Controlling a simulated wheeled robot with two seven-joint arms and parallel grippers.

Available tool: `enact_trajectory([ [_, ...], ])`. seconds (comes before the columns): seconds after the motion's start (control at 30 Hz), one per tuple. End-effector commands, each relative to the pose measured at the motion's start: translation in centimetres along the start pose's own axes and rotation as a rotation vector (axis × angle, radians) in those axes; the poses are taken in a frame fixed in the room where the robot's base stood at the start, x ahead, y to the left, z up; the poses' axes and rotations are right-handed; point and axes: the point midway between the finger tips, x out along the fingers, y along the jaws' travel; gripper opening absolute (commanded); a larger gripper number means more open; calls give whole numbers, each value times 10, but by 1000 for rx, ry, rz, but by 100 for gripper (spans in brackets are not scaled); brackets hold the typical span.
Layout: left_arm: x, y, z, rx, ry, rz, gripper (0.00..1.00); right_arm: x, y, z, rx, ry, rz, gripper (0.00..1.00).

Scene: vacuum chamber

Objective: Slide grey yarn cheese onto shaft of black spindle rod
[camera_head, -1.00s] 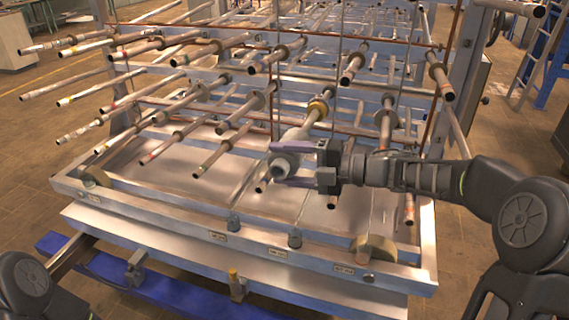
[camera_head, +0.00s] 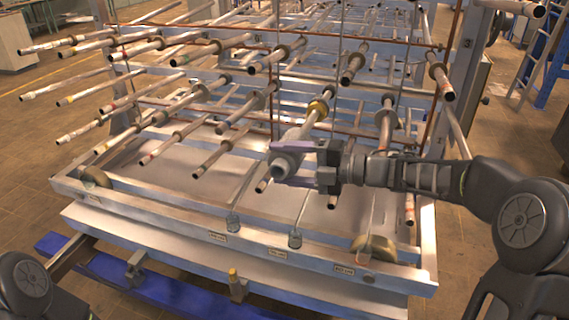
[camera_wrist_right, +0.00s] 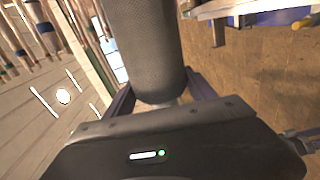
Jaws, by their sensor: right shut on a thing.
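The grey yarn cheese (camera_head: 288,152) is a pale, thick cylinder with a hole in its near end. My right gripper (camera_head: 293,164) is shut on it from the right, with one finger above and one below. In the right wrist view the cheese (camera_wrist_right: 145,48) is a large textured grey cylinder between the fingers. A spindle rod (camera_head: 326,95) with a gold collar lies in line behind the cheese. The cheese and gripper hide the rod's near part, so I cannot tell how far the cheese is around it. My left gripper is out of view.
Several other rods with collars (camera_head: 262,64) stick out from the metal frame (camera_head: 140,187) on the left and above. Thin upright bars (camera_head: 337,75) stand close to my right gripper. A blue beam (camera_head: 190,297) lies below the frame.

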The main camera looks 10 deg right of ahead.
Motion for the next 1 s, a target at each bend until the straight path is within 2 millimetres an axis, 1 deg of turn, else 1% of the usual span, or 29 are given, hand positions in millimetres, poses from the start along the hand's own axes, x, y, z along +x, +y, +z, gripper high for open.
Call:
enact_trajectory([
  [1.0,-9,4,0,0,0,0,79,0,1,40,0,0,1,0],
])
